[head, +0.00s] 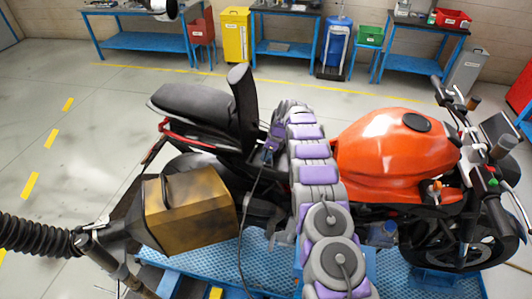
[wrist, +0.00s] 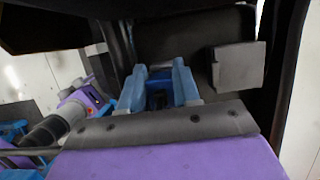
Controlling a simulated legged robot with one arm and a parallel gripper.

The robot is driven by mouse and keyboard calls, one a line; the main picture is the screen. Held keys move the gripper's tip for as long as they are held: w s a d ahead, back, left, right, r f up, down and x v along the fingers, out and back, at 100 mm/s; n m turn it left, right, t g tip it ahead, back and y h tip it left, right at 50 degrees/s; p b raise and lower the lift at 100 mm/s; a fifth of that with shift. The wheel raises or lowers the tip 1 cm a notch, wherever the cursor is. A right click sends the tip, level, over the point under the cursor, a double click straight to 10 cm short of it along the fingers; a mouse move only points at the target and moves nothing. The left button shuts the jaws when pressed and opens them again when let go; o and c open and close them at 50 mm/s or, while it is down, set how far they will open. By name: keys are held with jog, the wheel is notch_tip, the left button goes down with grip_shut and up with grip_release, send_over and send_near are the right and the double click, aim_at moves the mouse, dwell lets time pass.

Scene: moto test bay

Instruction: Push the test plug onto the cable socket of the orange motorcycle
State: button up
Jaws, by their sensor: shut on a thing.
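The orange motorcycle (head: 395,155) stands in the middle right of the head view, its black seat (head: 195,108) to the left of the tank. My gripper (head: 268,150) is low beside the seat, between seat and tank. In the wrist view, the blue jaws of my gripper (wrist: 159,82) are shut on a dark piece, the test plug (wrist: 158,98), mostly hidden between them. A thin black cable (head: 250,195) hangs down from near my gripper in the head view. I cannot clearly make out the cable socket. I cannot tell whether the plug touches it.
A pale grey block (wrist: 238,67) is to the right of the jaws in the wrist view, near dark bodywork. A yellow-brown box (head: 190,208) with a black hose (head: 35,235) stands at the left rear. Blue workbenches (head: 150,40) line the wall. Open floor lies between.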

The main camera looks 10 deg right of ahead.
jog(key=shift+f, duration=0.5)
dwell(0.3)
jog(key=o, duration=1)
jog(key=shift+o, duration=0.2)
jog(key=v, duration=1.7)
jog(key=shift+r, duration=0.2)
jog(key=shift+s+a, duration=0.1)
